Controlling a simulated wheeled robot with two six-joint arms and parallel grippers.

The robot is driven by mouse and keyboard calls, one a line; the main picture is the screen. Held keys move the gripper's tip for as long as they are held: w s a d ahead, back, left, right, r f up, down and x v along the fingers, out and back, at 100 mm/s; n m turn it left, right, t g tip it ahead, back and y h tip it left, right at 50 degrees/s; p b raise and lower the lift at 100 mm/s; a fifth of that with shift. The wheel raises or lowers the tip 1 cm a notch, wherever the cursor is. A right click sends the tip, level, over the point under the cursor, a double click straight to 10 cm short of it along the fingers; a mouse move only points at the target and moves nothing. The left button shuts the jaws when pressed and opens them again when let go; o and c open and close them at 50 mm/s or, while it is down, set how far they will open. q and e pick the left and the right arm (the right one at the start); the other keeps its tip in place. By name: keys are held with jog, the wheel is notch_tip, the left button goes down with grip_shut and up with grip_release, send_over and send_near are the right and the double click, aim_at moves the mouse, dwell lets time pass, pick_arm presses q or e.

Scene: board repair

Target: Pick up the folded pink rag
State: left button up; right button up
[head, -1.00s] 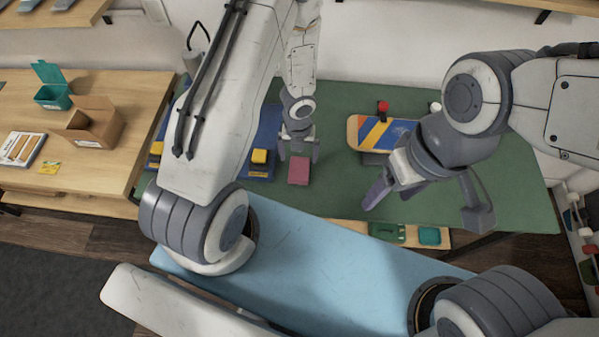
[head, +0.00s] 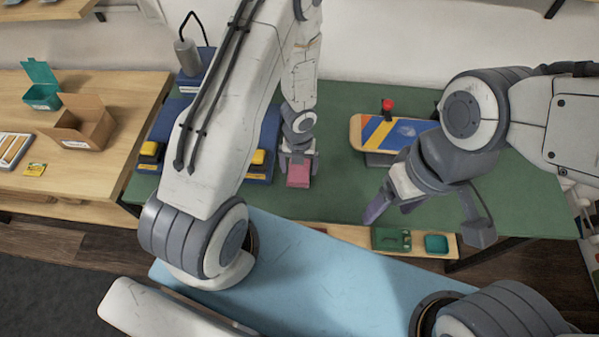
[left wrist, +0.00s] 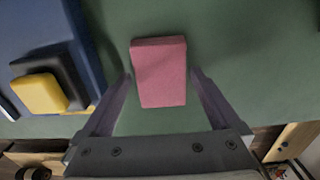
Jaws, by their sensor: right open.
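The folded pink rag (head: 298,175) lies on the green mat of the bench, a small flat block. My left gripper (head: 297,162) is right at it, coming from the back side in the head view. In the left wrist view the rag (left wrist: 159,72) shows between the two spread fingers of the left gripper (left wrist: 160,78). There is a gap on both sides, and the fingers appear not to touch it. My right gripper (head: 428,222) is open and empty, over the right front part of the bench.
A blue unit with yellow-and-black blocks (left wrist: 40,92) stands left of the rag. A striped skateboard deck (head: 385,133) sits on a stand at the right. A shelf with a teal tray (head: 436,243) runs below the front edge. Green mat (head: 340,190) right of the rag is clear.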

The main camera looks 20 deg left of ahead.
aim_at(299, 169)
pick_arm(q)
jog(key=c, duration=1.1)
jog(key=shift+o, duration=0.2)
jog(key=shift+r+p, duration=0.75)
jog(key=shift+p, duration=0.05)
notch_tip(299, 169, up, 4)
jog(key=p, duration=0.3)
jog(key=shift+f, duration=0.25)
jog(key=s+d+r+p, duration=0.3)
jog(key=d+r+p, duration=0.2)
jog(key=d, duration=0.6)
jog(key=shift+d+r+p, duration=0.2)
jog(key=shift+r+p, duration=0.15)
jog(key=shift+r, duration=0.15)
